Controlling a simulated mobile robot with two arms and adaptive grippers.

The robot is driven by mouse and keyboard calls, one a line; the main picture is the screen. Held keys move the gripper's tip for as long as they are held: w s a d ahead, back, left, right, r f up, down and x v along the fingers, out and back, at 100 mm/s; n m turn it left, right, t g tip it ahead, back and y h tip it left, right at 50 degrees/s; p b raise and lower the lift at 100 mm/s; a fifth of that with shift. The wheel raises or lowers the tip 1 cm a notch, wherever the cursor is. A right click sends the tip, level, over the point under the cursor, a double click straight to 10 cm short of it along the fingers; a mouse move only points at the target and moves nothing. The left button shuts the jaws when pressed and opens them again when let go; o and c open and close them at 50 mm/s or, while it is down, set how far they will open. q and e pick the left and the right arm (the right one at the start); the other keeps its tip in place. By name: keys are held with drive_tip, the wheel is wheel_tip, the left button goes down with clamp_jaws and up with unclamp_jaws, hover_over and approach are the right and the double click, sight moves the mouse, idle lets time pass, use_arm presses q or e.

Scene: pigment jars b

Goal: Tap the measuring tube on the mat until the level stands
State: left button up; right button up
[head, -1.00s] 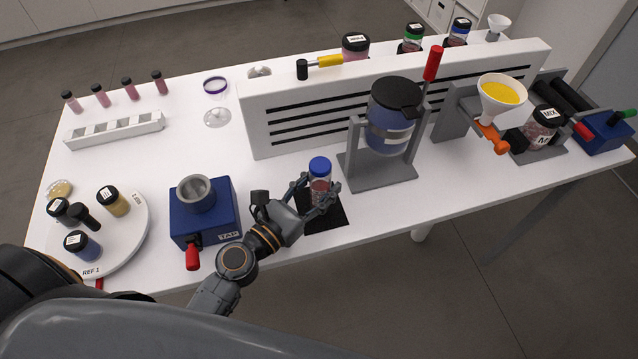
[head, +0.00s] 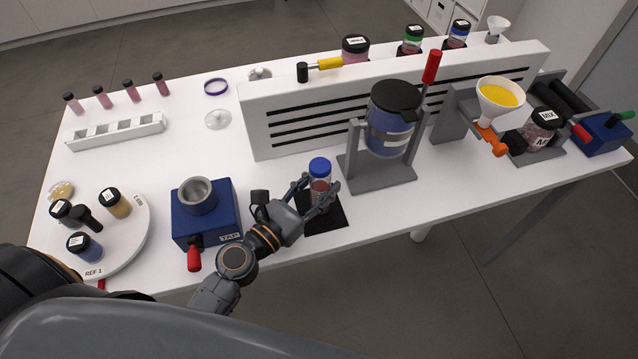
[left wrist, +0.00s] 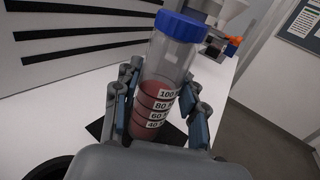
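The measuring tube (head: 319,185) is clear with a blue cap and pinkish-red powder. It stands upright on the black mat (head: 334,222) near the table's front edge. The tube's base is partly hidden. My right gripper is not in view.
A blue TAP device (head: 206,220) with a red handle stands left of the mat. A grey stand (head: 378,172) with a blue jar is close behind right. A white slotted panel (head: 285,125) stands behind. A round white turntable (head: 125,235) holds jars at left.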

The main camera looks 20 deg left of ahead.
use_arm(q)
drive_tip(key=shift+f, duration=0.1)
idle(0.3)
drive_tip(key=shift+f+b, duration=0.65)
drive_tip(key=shift+b, duration=0.05)
drive_tip(key=shift+r, duration=0.1)
drive_tip(key=shift+c, duration=0.2)
clamp_jaws()
drive_tip(key=shift+r+p, duration=0.7)
drive_tip(key=shift+p, duration=0.1)
